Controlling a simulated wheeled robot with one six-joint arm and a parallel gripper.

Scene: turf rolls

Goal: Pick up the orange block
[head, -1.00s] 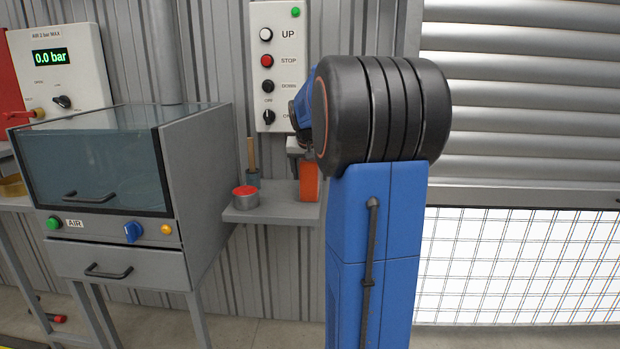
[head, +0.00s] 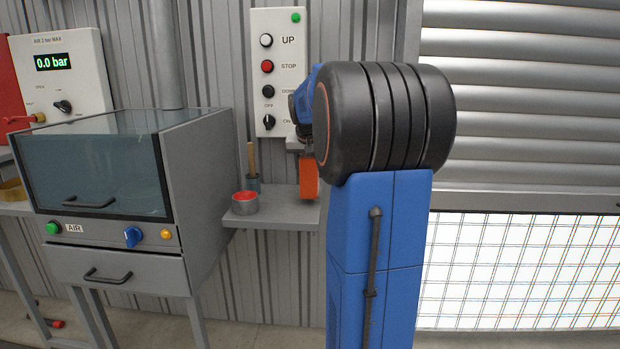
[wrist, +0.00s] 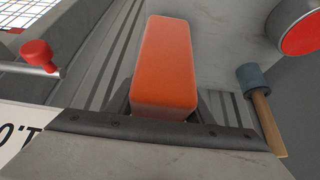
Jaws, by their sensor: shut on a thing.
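The orange block (head: 309,178) shows in the head view at the right end of the small grey shelf, beside my arm, which hides part of it. In the wrist view the block (wrist: 165,62) is a long box with rounded edges, its near end between the jaws. My gripper (wrist: 160,108) is shut on it. In the head view my gripper (head: 306,150) is mostly hidden behind my arm, just above the block. Whether the block's lower end is clear of the shelf is hard to tell.
The grey shelf (head: 278,212) also holds a red-topped can (head: 245,203) and a wooden-handled tool (head: 252,170), left of the block. A control panel (head: 273,75) hangs on the wall above. A grey cabinet (head: 110,190) stands left, a roller shutter (head: 520,100) right.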

